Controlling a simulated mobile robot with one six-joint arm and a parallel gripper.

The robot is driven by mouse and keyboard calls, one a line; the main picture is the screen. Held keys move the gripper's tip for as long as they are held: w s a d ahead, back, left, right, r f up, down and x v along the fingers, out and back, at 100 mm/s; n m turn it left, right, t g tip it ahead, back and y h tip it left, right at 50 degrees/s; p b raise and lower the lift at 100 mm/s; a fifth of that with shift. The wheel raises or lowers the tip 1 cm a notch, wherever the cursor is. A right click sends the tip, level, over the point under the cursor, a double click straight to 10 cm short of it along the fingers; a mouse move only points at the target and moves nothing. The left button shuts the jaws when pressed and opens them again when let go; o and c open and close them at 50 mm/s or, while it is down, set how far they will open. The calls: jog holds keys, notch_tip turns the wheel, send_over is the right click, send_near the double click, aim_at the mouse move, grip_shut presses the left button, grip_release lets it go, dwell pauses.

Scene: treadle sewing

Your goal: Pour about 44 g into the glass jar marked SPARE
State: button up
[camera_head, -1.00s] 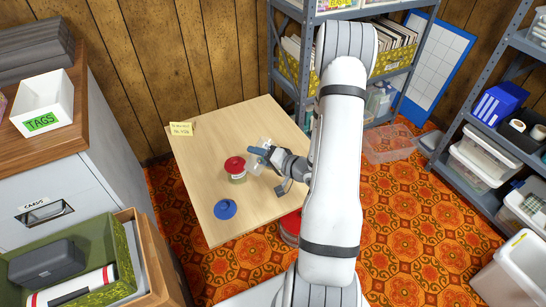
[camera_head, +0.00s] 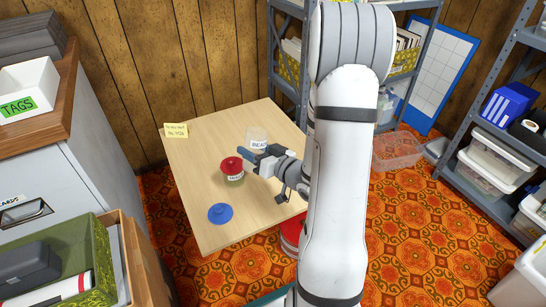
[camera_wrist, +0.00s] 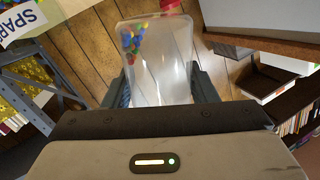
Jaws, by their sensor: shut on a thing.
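My gripper (camera_head: 256,160) is shut on a clear vessel (camera_wrist: 162,65), which fills the middle of the wrist view. Blue, green, yellow and red beads (camera_wrist: 132,40) lie together at one side of its far end. A white label reading SPARE (camera_wrist: 22,20) shows at the upper left of the wrist view, close to the vessel. In the head view a clear jar (camera_head: 257,134) with a white label stands on the table just behind my gripper; its lettering is hard to read. The held vessel is hard to make out in the head view.
A red-lidded jar (camera_head: 232,168) stands left of my gripper. A blue lid (camera_head: 228,212) lies near the table's front left. A yellow note (camera_head: 176,130) is at the back left corner. Shelving (camera_head: 288,85) stands behind the table; the table's left side (camera_head: 195,180) is clear.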

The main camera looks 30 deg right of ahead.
jog(key=shift+s+a+f+n, duration=0.1)
jog(key=shift+a+n, duration=0.15)
jog(key=shift+n, duration=0.05)
jog(key=shift+r+p, duration=0.25)
jog(key=shift+p, duration=0.75)
jog(key=shift+n+t+p, duration=0.3)
jog(key=shift+p, duration=0.7)
jog(key=shift+s+a+p, duration=0.1)
jog(key=shift+p, duration=0.3)
jog(key=shift+a+f+n, duration=0.1)
jog(key=shift+f+n, duration=0.3)
jog(key=shift+s+a+b, duration=0.1)
jog(key=shift+s+b, duration=0.05)
jog(key=shift+b, duration=0.15)
jog(key=shift+a+n, duration=0.1)
jog(key=shift+n, duration=0.3)
jog(key=shift+s+a+f+n+t+p, duration=0.1)
jog(key=shift+f+n+t+p, duration=0.05)
jog(key=shift+n+t+p, duration=0.2)
